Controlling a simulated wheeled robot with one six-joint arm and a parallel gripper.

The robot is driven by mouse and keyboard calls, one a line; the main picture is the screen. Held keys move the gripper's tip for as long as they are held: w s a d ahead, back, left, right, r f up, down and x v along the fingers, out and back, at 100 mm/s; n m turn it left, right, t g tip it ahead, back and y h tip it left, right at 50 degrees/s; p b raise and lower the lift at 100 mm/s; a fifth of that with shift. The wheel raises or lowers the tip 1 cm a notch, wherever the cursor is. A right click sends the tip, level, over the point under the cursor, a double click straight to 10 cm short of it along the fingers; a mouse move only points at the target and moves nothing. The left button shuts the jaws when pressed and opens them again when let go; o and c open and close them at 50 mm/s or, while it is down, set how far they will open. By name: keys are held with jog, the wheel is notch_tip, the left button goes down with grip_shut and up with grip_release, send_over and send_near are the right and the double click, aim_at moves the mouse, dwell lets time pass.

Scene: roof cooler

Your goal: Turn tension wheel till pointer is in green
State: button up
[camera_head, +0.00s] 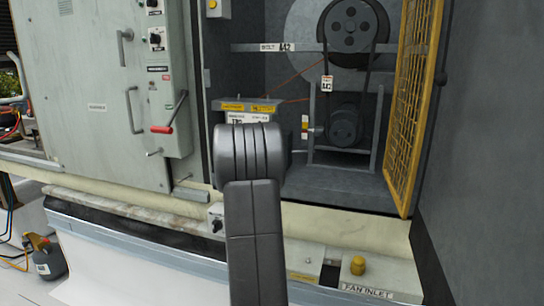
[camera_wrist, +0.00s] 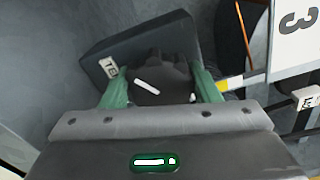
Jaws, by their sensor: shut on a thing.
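In the wrist view, my gripper (camera_wrist: 161,88) has its two green fingers on either side of a dark, lobed wheel (camera_wrist: 172,72) and is shut on it. The wheel has a white mark on its face. It sits in front of a dark grey box (camera_wrist: 120,50) with a small white label. In the head view, my arm hides the gripper and the wheel. A unit with yellow labels (camera_head: 248,106) shows just above my arm, its white plate partly covered. I cannot see a pointer or a green zone in either view.
An open yellow mesh door (camera_head: 413,95) stands at the right of the fan bay. Inside are a large upper pulley (camera_head: 352,27), a belt and a lower motor (camera_head: 346,125). A grey cabinet door with a red-handled lever (camera_head: 163,129) is at left. A yellow knob (camera_head: 358,265) sits on the ledge.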

jog(key=shift+f+m+b, duration=0.1)
jog(key=shift+m+b, duration=0.2)
jog(key=shift+m, duration=0.3)
jog(key=o, duration=1)
jog(key=b+v, duration=0.1)
jog(key=v, duration=1.3)
jog(key=shift+w, duration=0.1)
